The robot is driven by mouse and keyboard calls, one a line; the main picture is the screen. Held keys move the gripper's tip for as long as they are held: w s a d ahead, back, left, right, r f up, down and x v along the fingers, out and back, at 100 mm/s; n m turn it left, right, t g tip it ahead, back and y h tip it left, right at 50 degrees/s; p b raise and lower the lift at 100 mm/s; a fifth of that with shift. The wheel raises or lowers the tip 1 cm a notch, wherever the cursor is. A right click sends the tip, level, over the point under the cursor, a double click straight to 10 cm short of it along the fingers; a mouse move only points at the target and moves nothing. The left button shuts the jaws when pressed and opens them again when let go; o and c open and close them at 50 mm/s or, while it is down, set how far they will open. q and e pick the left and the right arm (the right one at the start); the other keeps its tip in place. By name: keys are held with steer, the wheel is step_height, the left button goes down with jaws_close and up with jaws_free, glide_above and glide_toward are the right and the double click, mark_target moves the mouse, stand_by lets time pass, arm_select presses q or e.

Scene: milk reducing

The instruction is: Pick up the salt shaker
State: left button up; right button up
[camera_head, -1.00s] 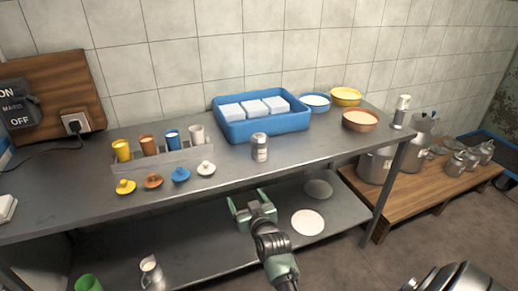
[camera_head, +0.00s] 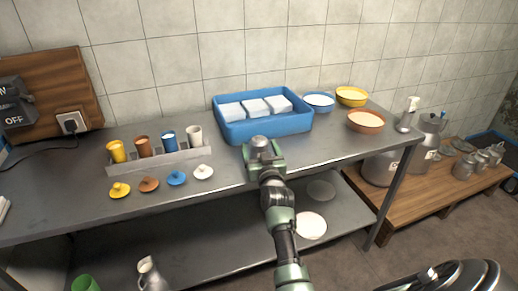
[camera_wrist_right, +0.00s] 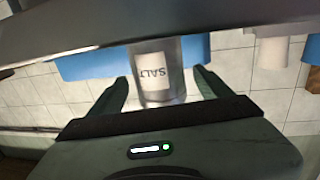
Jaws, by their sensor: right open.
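The salt shaker (camera_wrist_right: 156,72), a clear cylinder with a white SALT label, stands on the metal table (camera_head: 330,147) in front of the blue tray. In the right wrist view the picture is upside down, and the shaker sits between the two green fingers of my right gripper (camera_wrist_right: 160,90). The fingers are open, with a gap visible on at least one side of the shaker. In the head view my right gripper (camera_head: 262,152) is at the table's front part and hides most of the shaker. My left gripper is not in view.
A blue tray (camera_head: 265,125) with white blocks stands just behind. A rack (camera_head: 160,160) of coloured cups and several small lids lie to the left. Blue, yellow and orange bowls (camera_head: 365,121) stand to the right. A lower shelf runs below the table.

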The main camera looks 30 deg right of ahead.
steer(key=shift+w+d+f, duration=0.1)
steer(key=shift+w+d, duration=0.2)
steer(key=shift+w, duration=0.35)
steer(key=c, duration=1.7)
